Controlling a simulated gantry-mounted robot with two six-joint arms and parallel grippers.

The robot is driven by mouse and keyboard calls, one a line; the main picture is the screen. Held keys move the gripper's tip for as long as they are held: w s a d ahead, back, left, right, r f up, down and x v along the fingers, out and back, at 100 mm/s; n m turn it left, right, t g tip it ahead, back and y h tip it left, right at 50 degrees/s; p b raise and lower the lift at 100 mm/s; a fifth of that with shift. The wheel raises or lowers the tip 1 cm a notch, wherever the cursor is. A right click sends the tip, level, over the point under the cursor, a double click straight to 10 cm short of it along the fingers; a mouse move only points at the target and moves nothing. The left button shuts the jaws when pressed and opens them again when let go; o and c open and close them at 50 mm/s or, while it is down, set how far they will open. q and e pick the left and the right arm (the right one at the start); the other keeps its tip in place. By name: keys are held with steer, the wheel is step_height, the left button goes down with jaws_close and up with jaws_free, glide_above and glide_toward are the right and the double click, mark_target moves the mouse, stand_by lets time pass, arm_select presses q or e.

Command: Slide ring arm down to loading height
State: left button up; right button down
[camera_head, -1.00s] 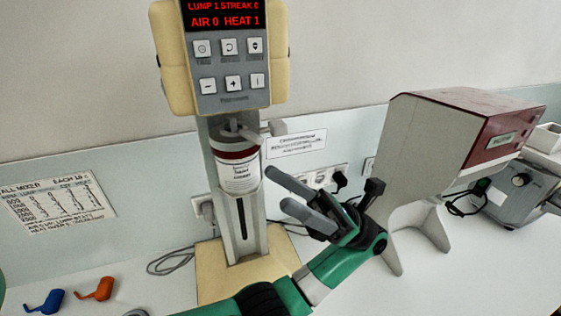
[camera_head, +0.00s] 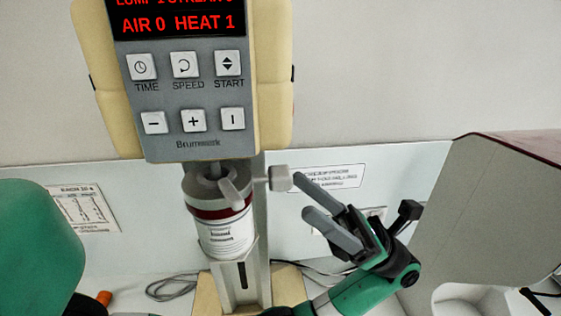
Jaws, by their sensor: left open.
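The mixer (camera_head: 205,120) stands upright with its red-lit display and buttons at the top. Below its head, a white jar with a dark red band (camera_head: 225,235) sits against the grey column (camera_head: 262,250). A pale grey lever and round knob (camera_head: 280,178) stick out to the right at the jar's top. I cannot clearly make out the ring arm behind the jar. My left gripper (camera_head: 303,195) is open and empty, its two grey fingers pointing left. The upper fingertip is close to the right of the knob; whether they touch I cannot tell. My right gripper is out of view.
A large grey-and-red machine (camera_head: 475,220) stands close on the right. Cables (camera_head: 175,288) lie behind the mixer's base. A printed chart (camera_head: 82,205) and a label (camera_head: 330,178) are on the back panel. An orange item (camera_head: 103,298) shows at lower left.

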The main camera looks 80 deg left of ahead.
mark_target(280, 170)
arm_select(q)
steer(key=p+x, duration=0.1)
steer(key=x, duration=0.5)
steer(key=shift+r, duration=0.1)
jaws_close()
stand_by(1.2)
